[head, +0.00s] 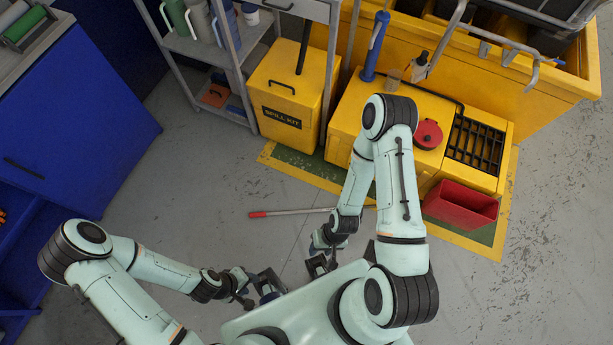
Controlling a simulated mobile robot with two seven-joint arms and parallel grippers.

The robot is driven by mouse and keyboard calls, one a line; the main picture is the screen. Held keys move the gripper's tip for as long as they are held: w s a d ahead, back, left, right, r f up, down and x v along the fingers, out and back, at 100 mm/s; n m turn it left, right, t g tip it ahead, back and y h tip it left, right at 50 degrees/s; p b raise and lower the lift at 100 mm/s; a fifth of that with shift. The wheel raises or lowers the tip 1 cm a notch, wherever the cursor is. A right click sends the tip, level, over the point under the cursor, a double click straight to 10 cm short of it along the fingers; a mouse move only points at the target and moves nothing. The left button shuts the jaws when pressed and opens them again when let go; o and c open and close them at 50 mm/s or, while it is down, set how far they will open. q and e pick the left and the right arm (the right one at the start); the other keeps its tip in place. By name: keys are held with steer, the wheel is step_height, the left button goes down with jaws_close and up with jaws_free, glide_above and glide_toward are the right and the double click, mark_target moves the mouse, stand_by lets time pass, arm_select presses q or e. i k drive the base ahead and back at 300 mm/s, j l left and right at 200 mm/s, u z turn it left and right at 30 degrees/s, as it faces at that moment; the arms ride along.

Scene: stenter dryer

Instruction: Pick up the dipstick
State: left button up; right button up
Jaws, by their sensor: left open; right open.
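A long thin grey rod with a red end, which looks like the dipstick (300,211), lies on the grey floor in the middle of the head view. Its red end points left. Its right part passes behind my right forearm. My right gripper (318,264) is open and empty, below the rod in the picture and apart from it. My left gripper (268,287) is open and empty, further down and left, close to my body and apart from the rod.
A yellow spill kit box (290,90) and a metal shelf (200,50) stand behind. A yellow bench (350,112) carries a blue pump (375,45) and a red round lid (428,134). A red bin (460,205) stands right. A blue cabinet (75,120) is left. Floor around the rod's red end is clear.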

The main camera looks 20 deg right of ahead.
mark_target(262, 213)
steer(key=i+l, duration=0.1)
steer(key=l, duration=0.4)
steer(key=i+l, duration=0.1)
steer(key=l, duration=0.4)
steer(key=l+u, duration=0.1)
steer(key=u, duration=0.35)
steer(key=l+u, duration=0.1)
steer(key=u, duration=0.35)
steer(key=l+u, duration=0.1)
steer(key=u, duration=0.35)
steer(key=l+u, duration=0.1)
steer(key=u, duration=0.35)
steer(key=k, duration=0.05)
